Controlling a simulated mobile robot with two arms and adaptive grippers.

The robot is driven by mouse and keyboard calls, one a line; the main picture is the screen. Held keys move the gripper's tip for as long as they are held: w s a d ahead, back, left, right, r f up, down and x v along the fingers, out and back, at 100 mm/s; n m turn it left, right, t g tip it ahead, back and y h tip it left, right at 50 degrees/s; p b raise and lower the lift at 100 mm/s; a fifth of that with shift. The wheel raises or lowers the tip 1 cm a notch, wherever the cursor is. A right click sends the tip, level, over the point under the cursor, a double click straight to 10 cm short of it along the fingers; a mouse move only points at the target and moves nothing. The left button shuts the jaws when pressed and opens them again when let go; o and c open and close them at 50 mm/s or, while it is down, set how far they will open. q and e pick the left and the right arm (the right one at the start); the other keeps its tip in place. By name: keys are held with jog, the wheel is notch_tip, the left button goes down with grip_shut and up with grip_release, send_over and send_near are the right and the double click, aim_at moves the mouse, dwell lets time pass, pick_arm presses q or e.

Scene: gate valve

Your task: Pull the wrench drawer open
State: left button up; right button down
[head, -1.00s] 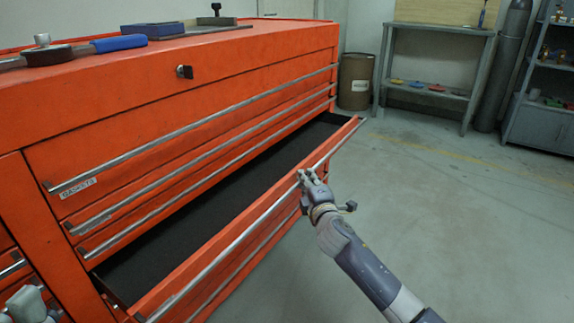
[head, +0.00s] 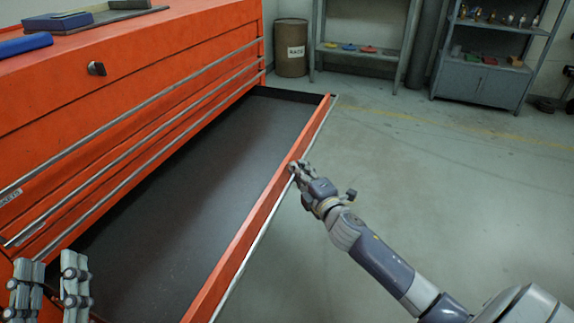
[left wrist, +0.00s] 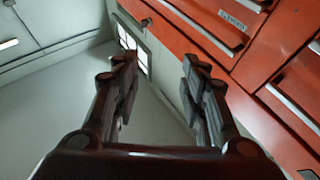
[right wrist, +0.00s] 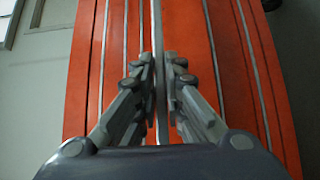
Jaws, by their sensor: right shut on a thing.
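The wrench drawer (head: 200,170) is a wide, dark-lined drawer of the orange tool cabinet and stands well open; its visible floor is empty. My right gripper (head: 296,168) is at the drawer's front edge, shut on the silver handle bar (head: 262,228). In the right wrist view the bar (right wrist: 158,60) runs between the two fingers (right wrist: 160,75). My left gripper (head: 52,290) is at the lower left of the head view, its fingers apart and empty. The left wrist view also shows its fingers (left wrist: 155,85) spread with nothing between them.
The orange cabinet (head: 120,60) has shut drawers with long bars above the open one. A blue box (head: 58,21) and a blue-handled tool (head: 22,45) lie on top. A barrel (head: 291,48) and shelves (head: 487,60) stand at the back. The floor on the right is clear.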

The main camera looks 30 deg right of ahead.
pick_arm(q)
jog(key=shift+w+f+g, duration=0.2)
jog(key=shift+f+g, duration=0.2)
jog(key=shift+f, duration=0.2)
pick_arm(e)
jog(key=shift+s+d, duration=0.35)
jog(key=shift+s, duration=0.15)
jog(key=c, duration=1.7)
grip_release()
jog(key=s, duration=0.4)
jog(key=s+a, duration=0.1)
jog(key=s, duration=0.7)
jog(key=shift+a, duration=0.2)
